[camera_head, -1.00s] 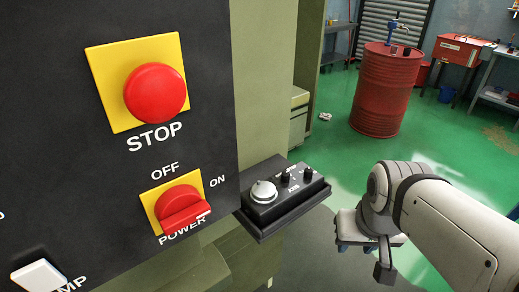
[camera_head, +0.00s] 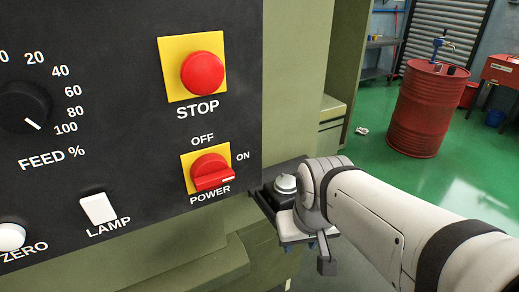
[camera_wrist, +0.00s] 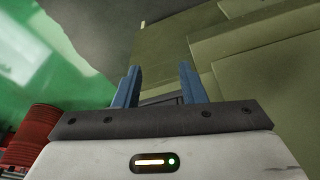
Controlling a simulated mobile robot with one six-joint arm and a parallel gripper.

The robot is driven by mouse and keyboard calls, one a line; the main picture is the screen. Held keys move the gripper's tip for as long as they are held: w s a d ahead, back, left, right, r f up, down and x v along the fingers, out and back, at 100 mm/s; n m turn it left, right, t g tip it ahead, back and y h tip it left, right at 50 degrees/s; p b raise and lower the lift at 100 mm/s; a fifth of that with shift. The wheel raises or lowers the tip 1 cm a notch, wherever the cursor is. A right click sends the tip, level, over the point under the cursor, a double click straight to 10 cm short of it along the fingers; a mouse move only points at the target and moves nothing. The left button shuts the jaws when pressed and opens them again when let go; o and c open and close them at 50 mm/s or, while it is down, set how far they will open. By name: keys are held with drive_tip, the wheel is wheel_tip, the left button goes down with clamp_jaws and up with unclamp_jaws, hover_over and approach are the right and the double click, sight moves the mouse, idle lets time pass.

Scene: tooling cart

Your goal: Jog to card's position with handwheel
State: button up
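The knob may be the handwheel; I cannot tell for sure. No card is in view.
The black panel carries a red stop button (camera_head: 202,72), a red power switch (camera_head: 211,172), a white lamp switch (camera_head: 98,208), a white zero button (camera_head: 11,237) and a feed dial (camera_head: 24,106). A red barrel (camera_head: 423,108) stands on the green floor behind.

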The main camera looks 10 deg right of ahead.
sight(287, 182)
drive_tip(key=shift+o, duration=0.7)
drive_tip(key=shift+d+r, duration=0.1)
drive_tip(key=shift+r, duration=0.05)
drive_tip(key=o, duration=0.6)
drive_tip(key=w+r+n, duration=0.4)
drive_tip(key=w+r+n+g, duration=0.1)
drive_tip(key=w+r+n, duration=0.1)
drive_tip(key=w, duration=0.1)
drive_tip(key=shift+w+d+r+n+p, duration=0.1)
drive_tip(key=shift+d+r+n+p, duration=0.15)
drive_tip(key=shift+d+n+p, duration=0.15)
drive_tip(key=w+r+n, duration=0.1)
drive_tip(key=w+n, duration=0.1)
drive_tip(key=w+r+n+g, duration=0.1)
drive_tip(key=w+r+n, duration=0.1)
drive_tip(key=w+n, duration=0.1)
drive_tip(key=w+r+n, duration=0.2)
drive_tip(key=shift+w+a+r+n+g+p, duration=0.15)
drive_tip(key=shift+r+n+g+p, duration=0.15)
drive_tip(key=shift+g, duration=0.1)
drive_tip(key=shift+w+f, duration=0.1)
drive_tip(key=shift+f, duration=0.1)
wheel_tip(287, 182, down, 7)
drive_tip(key=shift+f, duration=0.15)
